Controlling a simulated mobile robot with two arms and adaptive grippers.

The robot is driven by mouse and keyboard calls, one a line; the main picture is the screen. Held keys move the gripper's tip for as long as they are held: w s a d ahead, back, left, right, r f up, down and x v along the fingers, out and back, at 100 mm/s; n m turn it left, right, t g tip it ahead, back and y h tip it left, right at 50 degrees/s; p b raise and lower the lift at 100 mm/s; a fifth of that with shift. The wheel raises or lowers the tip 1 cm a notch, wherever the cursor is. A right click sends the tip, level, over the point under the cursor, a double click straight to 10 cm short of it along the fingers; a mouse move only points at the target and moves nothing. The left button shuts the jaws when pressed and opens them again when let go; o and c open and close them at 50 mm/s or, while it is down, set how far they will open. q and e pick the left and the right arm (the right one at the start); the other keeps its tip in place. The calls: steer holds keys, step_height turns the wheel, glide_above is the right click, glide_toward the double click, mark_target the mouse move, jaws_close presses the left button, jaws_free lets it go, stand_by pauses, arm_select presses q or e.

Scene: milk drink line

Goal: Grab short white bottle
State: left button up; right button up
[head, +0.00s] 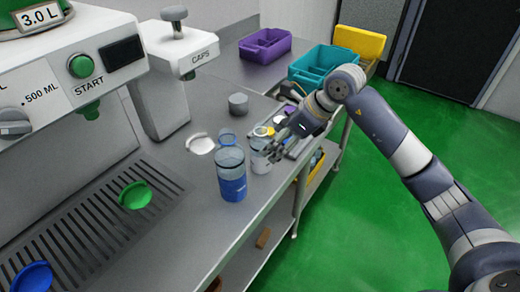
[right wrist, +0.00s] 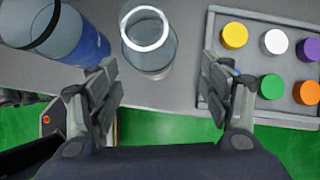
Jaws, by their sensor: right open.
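The short white bottle (head: 260,160) stands upright on the steel counter, clear on top with a white lower part. In the right wrist view its open white rim (right wrist: 148,34) and clear wall show ahead of the fingers. My right gripper (head: 283,146) is open, just to the right of the bottle in the head view. In the right wrist view the spread fingers (right wrist: 160,68) are empty, with the bottle just beyond the gap between them. My left gripper is not in view.
A taller blue bottle (head: 232,184) stands close to the left of the short one. A cap tray (right wrist: 262,108) holds several coloured caps beside the right finger. A purple bin (head: 265,46) and a teal bin (head: 320,68) stand farther back. The capping machine (head: 172,75) stands at left.

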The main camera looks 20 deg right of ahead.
steer(key=x, duration=0.3)
steer(key=a+p+x, duration=0.1)
steer(key=x, duration=0.2)
steer(key=shift+s+a+r+p, duration=0.15)
steer(key=shift+r+p, duration=0.05)
steer(key=shift+p, duration=0.1)
steer(key=shift+w+a+f, duration=0.15)
steer(key=shift+w+f, duration=0.1)
steer(key=shift+f, duration=0.2)
steer(key=c, duration=0.9)
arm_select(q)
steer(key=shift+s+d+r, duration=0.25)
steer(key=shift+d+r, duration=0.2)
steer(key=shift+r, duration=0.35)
